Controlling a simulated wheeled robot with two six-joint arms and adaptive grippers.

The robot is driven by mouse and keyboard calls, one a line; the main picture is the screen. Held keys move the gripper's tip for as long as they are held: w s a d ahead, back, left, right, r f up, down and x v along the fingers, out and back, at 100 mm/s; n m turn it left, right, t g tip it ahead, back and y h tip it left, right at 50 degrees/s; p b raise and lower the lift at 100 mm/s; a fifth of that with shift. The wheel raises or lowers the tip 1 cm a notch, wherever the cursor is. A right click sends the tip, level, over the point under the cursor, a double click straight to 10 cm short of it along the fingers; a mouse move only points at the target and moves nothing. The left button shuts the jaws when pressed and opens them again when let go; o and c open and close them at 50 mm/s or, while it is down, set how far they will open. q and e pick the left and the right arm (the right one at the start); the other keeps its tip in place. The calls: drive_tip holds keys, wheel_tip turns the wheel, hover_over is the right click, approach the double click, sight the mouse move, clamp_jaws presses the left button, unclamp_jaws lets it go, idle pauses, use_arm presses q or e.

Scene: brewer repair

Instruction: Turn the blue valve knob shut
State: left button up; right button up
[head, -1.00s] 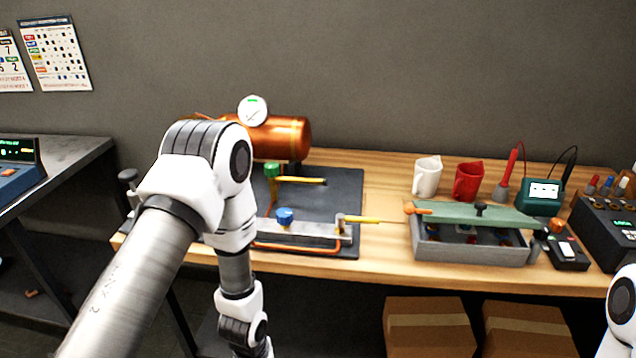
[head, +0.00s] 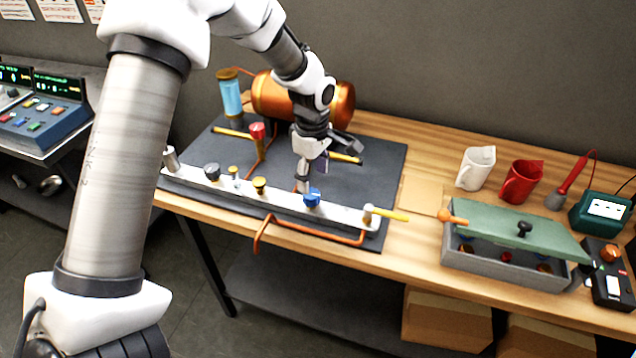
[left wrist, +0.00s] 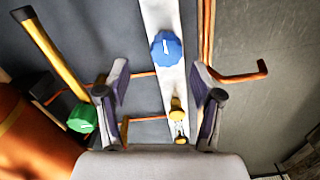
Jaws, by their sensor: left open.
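The blue valve knob (head: 312,197) sits on a pale manifold bar (head: 268,204) near its right end. In the left wrist view the knob (left wrist: 166,47) has a white pointer mark and lies just ahead of the fingertips, roughly centred between them. My left gripper (head: 325,168) is above the bar beside the knob, pointing down. It is open and empty, its two fingers apart in the left wrist view (left wrist: 161,75). The knob appears untouched. My right gripper is not in view.
Yellow knobs (head: 259,186), a dark knob (head: 211,171) and a red knob (head: 257,130) stand close by. In the left wrist view a green knob (left wrist: 83,118) is near the left finger. The copper tank (head: 338,103) is behind; a grey box (head: 500,263) stands right.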

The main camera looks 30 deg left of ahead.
sight(311, 194)
use_arm(q)
drive_tip(key=shift+s+f+p, duration=0.35)
drive_tip(key=shift+s+f, duration=0.7)
drive_tip(key=shift+f, duration=0.15)
drive_tip(key=f, duration=0.1)
drive_tip(key=w+f, duration=0.1)
drive_tip(key=shift+w+f, duration=0.15)
drive_tip(key=shift+f, duration=0.15)
drive_tip(key=shift+w+f, duration=0.2)
drive_tip(key=shift+w, duration=0.05)
drive_tip(key=shift+s+r, duration=0.2)
drive_tip(key=shift+c, duration=1)
drive_tip(key=shift+s+r, duration=0.1)
drive_tip(key=shift+s, duration=0.1)
drive_tip(key=c, duration=0.9)
drive_tip(key=shift+c, duration=0.2)
